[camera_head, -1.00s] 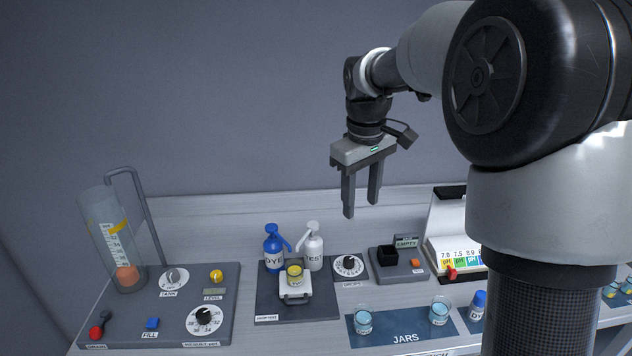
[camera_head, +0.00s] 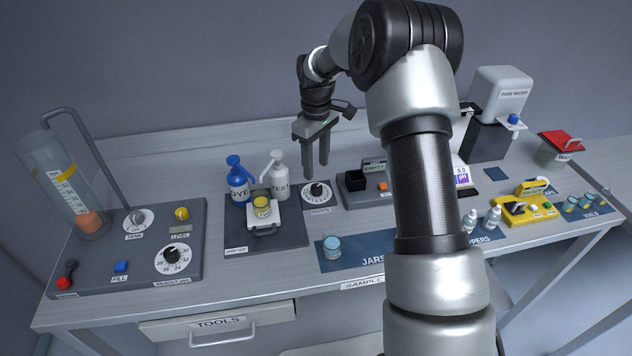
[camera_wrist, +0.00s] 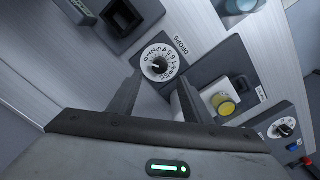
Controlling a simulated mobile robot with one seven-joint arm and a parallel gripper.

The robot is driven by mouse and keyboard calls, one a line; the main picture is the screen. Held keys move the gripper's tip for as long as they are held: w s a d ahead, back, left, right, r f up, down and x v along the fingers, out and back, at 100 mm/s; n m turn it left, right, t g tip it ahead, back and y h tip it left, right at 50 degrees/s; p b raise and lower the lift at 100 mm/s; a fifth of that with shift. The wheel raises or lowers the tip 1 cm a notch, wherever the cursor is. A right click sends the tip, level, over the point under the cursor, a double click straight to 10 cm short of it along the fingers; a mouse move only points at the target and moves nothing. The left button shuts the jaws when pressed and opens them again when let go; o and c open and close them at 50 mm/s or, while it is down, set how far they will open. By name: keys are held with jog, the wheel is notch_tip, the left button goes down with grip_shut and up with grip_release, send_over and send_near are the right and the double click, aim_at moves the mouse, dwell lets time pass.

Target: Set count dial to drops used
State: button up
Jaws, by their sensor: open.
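My gripper (camera_head: 317,167) is open and empty, pointing down above the dial. In the wrist view my gripper (camera_wrist: 157,90) has its two fingers apart, with the dial beyond the gap and nothing touched.
A blue DYE bottle (camera_head: 238,183) and a yellow-filled cup (camera_head: 262,206) stand left of the dial. A dark box with an EMPTY display (camera_head: 374,167) sits right. The tank panel (camera_head: 125,268) is far left. A jar (camera_head: 332,246) stands in front.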

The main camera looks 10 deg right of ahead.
aim_at(316, 186)
notch_tip(316, 186, down, 7)
jog(key=shift+f, duration=0.15)
jog(key=c, duration=1.1)
jog(key=shift+o, duration=0.2)
